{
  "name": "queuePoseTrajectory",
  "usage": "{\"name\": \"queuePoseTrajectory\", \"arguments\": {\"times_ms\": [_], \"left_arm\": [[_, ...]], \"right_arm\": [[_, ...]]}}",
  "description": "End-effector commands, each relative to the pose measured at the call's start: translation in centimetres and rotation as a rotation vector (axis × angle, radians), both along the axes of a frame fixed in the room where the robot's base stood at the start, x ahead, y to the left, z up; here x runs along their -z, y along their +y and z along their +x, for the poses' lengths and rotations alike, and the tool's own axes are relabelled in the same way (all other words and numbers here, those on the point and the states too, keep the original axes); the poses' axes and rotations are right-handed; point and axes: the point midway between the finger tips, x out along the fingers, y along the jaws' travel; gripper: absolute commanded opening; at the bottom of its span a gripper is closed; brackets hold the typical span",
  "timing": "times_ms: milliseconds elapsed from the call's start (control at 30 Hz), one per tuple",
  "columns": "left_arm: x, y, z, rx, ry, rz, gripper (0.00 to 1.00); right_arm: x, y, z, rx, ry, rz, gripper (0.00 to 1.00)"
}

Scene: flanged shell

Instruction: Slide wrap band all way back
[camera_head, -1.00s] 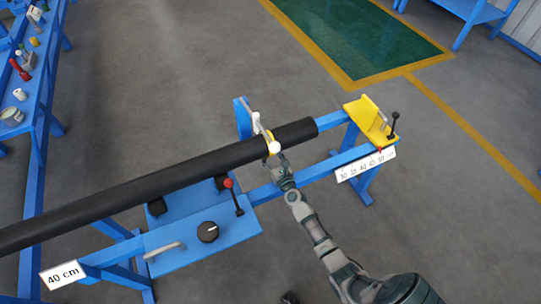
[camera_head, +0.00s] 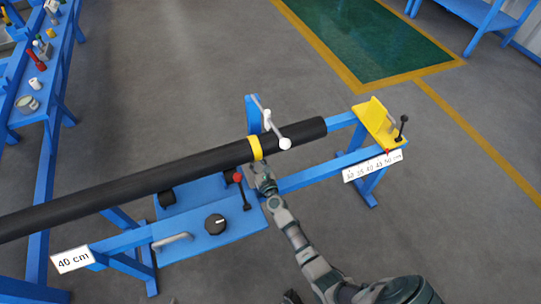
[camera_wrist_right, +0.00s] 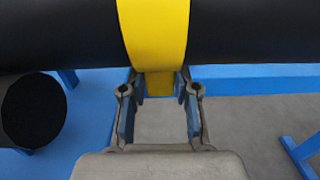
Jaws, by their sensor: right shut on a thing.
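The yellow wrap band (camera_head: 256,148) goes around the long black pipe (camera_head: 180,178), left of the white-knobbed lever (camera_head: 285,143). In the right wrist view the band (camera_wrist_right: 155,30) runs over the pipe, and its yellow tab (camera_wrist_right: 160,84) hangs below between my fingers. My right gripper (camera_head: 262,176) is just below the pipe. It also shows in the right wrist view (camera_wrist_right: 160,102), shut on the band's tab.
A blue stand carries the pipe, with a red-knobbed lever (camera_head: 238,178) and a black dial (camera_head: 215,224). A yellow end stop (camera_head: 378,120) and a scale plate (camera_head: 373,165) are at the right. A "40 cm" sign (camera_head: 73,260) is at the lower left.

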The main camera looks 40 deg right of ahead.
Motion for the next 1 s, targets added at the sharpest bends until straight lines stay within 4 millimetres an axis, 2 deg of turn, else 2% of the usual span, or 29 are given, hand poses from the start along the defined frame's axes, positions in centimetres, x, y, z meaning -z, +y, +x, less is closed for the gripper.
{"name": "queuePoseTrajectory", "arguments": {"times_ms": [100,367,400,500,833,1000], "left_arm": [[0.0,0.0,0.0,0.0,-0.001,0.0,0.81],[0.0,0.0,0.0,0.0,-0.002,-0.001,0.81],[0.0,0.0,0.0,0.0,-0.002,-0.001,0.81],[0.0,0.0,0.0,0.0,-0.002,-0.001,0.81],[-0.1,0.0,-0.1,-0.001,-0.008,-0.001,0.81],[-0.1,0.0,-0.2,-0.001,-0.007,-0.001,0.81]], "right_arm": [[0.4,1.0,0.1,-0.004,0.008,-0.002,0.0],[0.4,1.0,0.1,-0.004,0.008,-0.003,0.0],[0.4,1.0,0.1,-0.003,0.009,-0.003,0.32],[0.4,1.0,0.1,-0.002,0.008,-0.003,0.56],[0.1,1.0,-0.2,-0.001,0.003,-0.002,0.56],[0.3,1.6,-2.3,-0.001,0.004,0.001,0.56]]}}
